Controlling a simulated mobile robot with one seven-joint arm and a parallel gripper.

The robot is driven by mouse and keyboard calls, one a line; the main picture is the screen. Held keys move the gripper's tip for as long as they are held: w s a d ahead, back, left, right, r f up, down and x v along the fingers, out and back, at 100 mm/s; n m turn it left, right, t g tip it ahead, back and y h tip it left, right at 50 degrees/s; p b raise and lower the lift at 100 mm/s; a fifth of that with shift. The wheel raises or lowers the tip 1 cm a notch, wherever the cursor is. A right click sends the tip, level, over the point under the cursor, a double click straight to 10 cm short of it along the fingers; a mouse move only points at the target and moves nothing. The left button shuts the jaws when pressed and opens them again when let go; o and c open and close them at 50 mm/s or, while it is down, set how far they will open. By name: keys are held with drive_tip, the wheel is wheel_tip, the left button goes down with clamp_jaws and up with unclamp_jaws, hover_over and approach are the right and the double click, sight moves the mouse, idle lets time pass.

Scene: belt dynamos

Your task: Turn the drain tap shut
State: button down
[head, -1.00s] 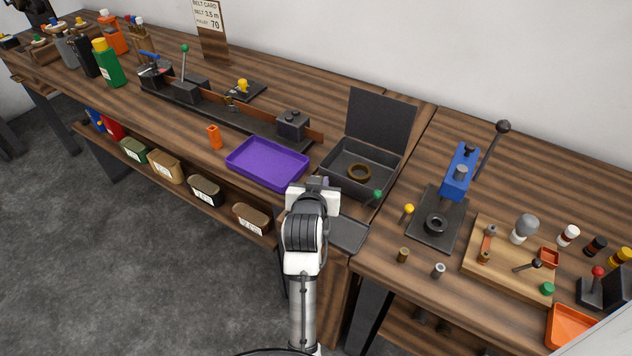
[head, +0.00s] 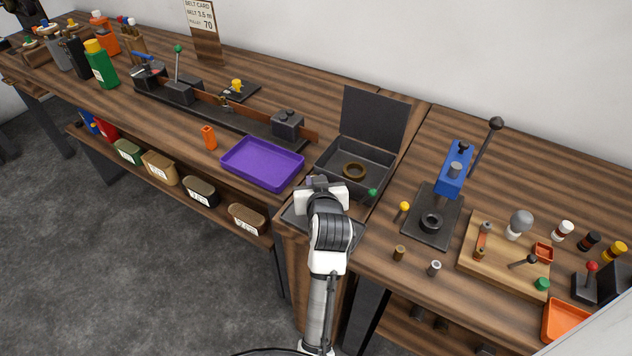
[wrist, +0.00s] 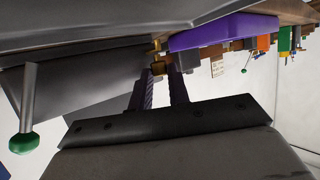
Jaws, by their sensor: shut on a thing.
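The drain tap looks to be the small brass fitting (wrist: 158,66) at my fingertips in the wrist view, under the front of the dark wash box. My gripper (wrist: 162,72) has its two fingers close about this brass piece and is shut on it. How far the tap is turned cannot be told. In the head view my gripper (head: 318,182) is at the front of the open black box (head: 378,158), and my own wrist hides the tap there.
A green-knobbed lever (head: 372,192) stands at the box's right front corner; it also shows in the wrist view (wrist: 24,142). A purple tray (head: 262,163) lies just left. A brass ring (head: 354,170) lies in the box. A blue press (head: 455,168) stands right. The floor in front is clear.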

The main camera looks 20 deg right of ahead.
drive_tip(key=c, duration=1.3)
unclamp_jaws()
drive_tip(key=shift+d, duration=0.1)
drive_tip(key=shift+m+h, duration=0.3)
drive_tip(key=shift+h, duration=0.1)
drive_tip(key=shift+w+a+m+g+h, duration=0.1)
drive_tip(key=shift+a+m+g+h, duration=0.1)
drive_tip(key=shift+m+g+h, duration=0.45)
drive_tip(key=shift+w+a+m+g+h, duration=0.1)
drive_tip(key=shift+a+m+g+h, duration=0.15)
drive_tip(key=shift+m+h, duration=0.75)
drive_tip(key=m+g+h, duration=0.2)
drive_tip(key=a+m+g+h, duration=0.1)
drive_tip(key=m, duration=0.1)
drive_tip(key=shift+w+h, duration=0.25)
drive_tip(key=shift+w, duration=0.05)
drive_tip(key=b+v, duration=0.4)
drive_tip(key=v, duration=1)
drive_tip(key=w+a+r+n+t+y, duration=0.2)
drive_tip(key=a+r+t, duration=0.1)
drive_tip(key=a, duration=0.2)
drive_tip(key=w+a+r+n+t+y+b, duration=0.1)
drive_tip(key=w+a+r+n+t+y, duration=0.1)
drive_tip(key=a, duration=0.3)
drive_tip(key=w+a+r+n+t+y+b, duration=0.1)
drive_tip(key=w+a+r+n+t+y, duration=0.2)
drive_tip(key=a, duration=0.3)
drive_tip(key=shift+w+r+n+t, duration=0.45)
drive_tip(key=shift+w+r+t, duration=0.15)
drive_tip(key=shift+r+t, duration=0.3)
